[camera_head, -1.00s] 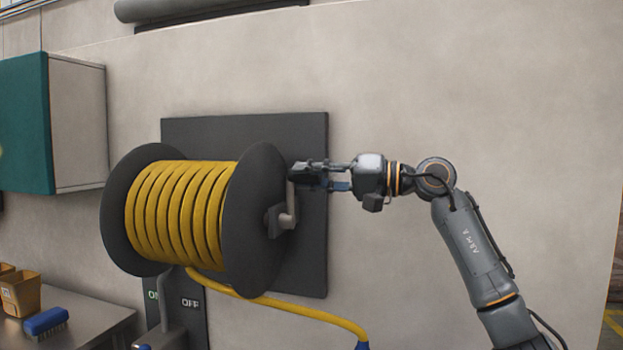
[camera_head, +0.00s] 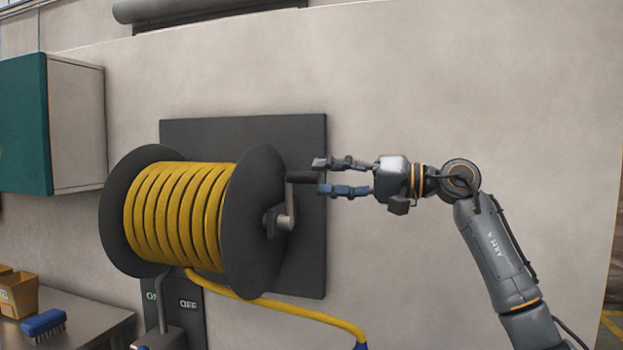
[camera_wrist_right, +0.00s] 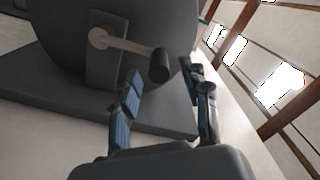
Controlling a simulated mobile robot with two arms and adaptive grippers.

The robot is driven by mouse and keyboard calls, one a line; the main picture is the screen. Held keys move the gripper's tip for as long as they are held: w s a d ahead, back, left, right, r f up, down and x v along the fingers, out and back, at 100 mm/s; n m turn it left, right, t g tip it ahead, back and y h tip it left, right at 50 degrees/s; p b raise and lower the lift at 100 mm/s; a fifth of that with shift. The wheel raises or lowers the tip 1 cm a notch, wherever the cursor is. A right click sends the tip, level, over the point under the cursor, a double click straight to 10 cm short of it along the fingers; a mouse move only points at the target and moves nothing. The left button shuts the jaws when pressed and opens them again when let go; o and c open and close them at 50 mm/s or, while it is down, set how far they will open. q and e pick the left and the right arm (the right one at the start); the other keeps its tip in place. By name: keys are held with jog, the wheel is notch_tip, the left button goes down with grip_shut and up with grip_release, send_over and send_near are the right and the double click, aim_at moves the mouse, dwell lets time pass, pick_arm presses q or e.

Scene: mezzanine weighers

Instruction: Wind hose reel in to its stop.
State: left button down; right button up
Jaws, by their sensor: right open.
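The hose reel (camera_head: 255,215) is a black drum wound with yellow hose (camera_head: 180,215), fixed to a dark wall plate (camera_head: 308,260). Its crank (camera_head: 286,212) is on the right flange, with the dark handle (camera_head: 302,177) at the top, pointing right. My right gripper (camera_head: 322,177) is open, with its fingertips just right of the handle's end, one above and one below its level. In the right wrist view the handle (camera_wrist_right: 160,65) is beyond the open fingers (camera_wrist_right: 162,72), with nothing between them. My left gripper is not in view.
The yellow hose's free end (camera_head: 300,311) hangs below the reel. An ON/OFF panel (camera_head: 188,318) is beneath it. A bench (camera_head: 95,312) with a blue brush (camera_head: 44,322) and a teal cabinet (camera_head: 25,125) are at left. The wall to the right is clear.

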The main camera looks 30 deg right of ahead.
jog(key=v, duration=0.8)
